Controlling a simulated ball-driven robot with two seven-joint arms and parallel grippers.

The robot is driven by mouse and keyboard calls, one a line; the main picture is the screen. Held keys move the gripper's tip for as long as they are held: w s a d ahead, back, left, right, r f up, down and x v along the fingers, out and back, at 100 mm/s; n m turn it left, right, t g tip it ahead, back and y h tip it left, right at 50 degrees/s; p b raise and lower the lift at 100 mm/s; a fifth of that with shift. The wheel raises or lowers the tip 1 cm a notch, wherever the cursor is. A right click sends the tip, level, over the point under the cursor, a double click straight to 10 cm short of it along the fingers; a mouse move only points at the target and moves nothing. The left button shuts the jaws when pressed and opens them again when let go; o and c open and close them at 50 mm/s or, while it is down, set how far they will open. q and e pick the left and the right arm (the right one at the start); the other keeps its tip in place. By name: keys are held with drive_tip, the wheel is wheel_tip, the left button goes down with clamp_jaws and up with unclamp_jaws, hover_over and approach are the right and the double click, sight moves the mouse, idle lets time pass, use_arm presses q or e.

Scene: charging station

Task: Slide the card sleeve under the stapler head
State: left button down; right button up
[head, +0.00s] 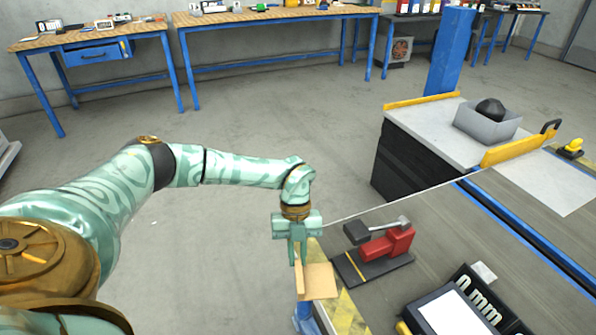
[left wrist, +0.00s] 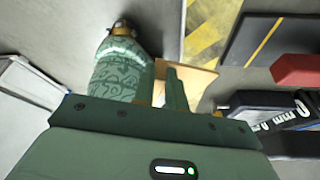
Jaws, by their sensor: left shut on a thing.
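The card sleeve (head: 317,281) is a tan, folded piece of card, tilted, at the lower middle of the head view. It also shows in the left wrist view (left wrist: 199,78), partly hidden by a finger. My left gripper (head: 298,256) is shut on it near the edge of the bench. The stapler (head: 388,244) is red with a grey arm and a dark head (head: 357,233). It stands on a dark plate (head: 350,268) with a yellow line, right of the sleeve and apart from it. My right gripper is out of view.
The bench has a yellow-black striped edge (head: 346,312). A device with a light screen (head: 450,312) and a "0 mm" display lies in front of the stapler. Farther back right are a grey bin (head: 486,126) and a yellow rail (head: 521,146). The floor (head: 240,110) behind is clear.

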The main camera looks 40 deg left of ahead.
use_arm(q)
drive_tip(key=f+n, duration=0.1)
drive_tip(key=a+n, duration=0.1)
drive_tip(key=f+n+t, duration=0.1)
drive_tip(key=shift+s+a+f+n+h+b, duration=0.15)
drive_tip(key=shift+a+f+n+h+b, duration=0.15)
drive_tip(key=shift+f+h+b, duration=0.1)
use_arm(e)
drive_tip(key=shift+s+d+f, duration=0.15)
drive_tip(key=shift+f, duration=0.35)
